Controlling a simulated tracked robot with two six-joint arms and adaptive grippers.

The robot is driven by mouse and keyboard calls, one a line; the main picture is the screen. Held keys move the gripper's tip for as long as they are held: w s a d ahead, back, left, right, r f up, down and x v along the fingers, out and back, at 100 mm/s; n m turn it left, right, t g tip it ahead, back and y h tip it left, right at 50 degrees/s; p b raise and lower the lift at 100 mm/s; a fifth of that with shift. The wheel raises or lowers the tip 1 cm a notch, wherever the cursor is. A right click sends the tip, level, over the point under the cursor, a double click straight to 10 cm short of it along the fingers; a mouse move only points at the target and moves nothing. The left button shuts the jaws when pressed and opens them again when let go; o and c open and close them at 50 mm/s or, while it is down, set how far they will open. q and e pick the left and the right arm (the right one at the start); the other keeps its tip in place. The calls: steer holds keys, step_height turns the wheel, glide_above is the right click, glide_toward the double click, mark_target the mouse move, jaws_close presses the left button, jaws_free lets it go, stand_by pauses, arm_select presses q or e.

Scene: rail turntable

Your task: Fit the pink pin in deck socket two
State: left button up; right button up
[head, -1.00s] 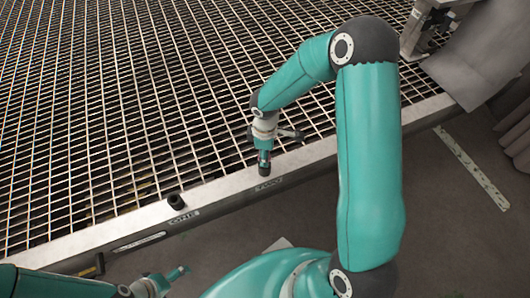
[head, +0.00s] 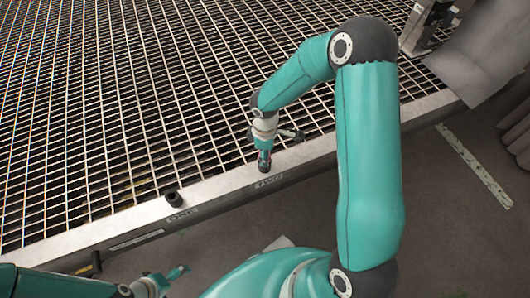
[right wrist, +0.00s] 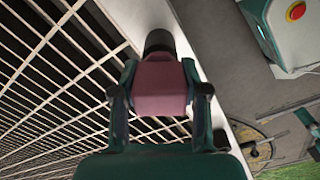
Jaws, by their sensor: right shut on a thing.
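The pink pin (right wrist: 160,88) is between the fingers of my right gripper (right wrist: 160,95), which is shut on it. In the head view my right gripper (head: 264,160) points down at the deck edge, over the spot labelled TWO. The black deck socket two (right wrist: 160,41) shows just beyond the pin in the right wrist view, in line with it. The pin's far end is hidden, so I cannot tell whether it is inside the socket or only above it. My left gripper (head: 168,280) is low at the left, away from the deck; its jaw state is unclear.
Black socket one (head: 174,198) stands on the metal deck rim (head: 215,189) to the left, by its ONE label. Open metal grating (head: 120,100) fills the area behind. A red button (right wrist: 296,11) on a pale housing shows at the upper right of the right wrist view.

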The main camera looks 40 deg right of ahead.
steer(key=shift+f+b, duration=0.55)
steer(key=shift+f, duration=0.1)
steer(key=o, duration=1.4)
steer(key=shift+c, duration=0.2)
steer(key=shift+r, duration=0.15)
step_height(320, 180, up, 12)
steer(key=shift+f, duration=0.15)
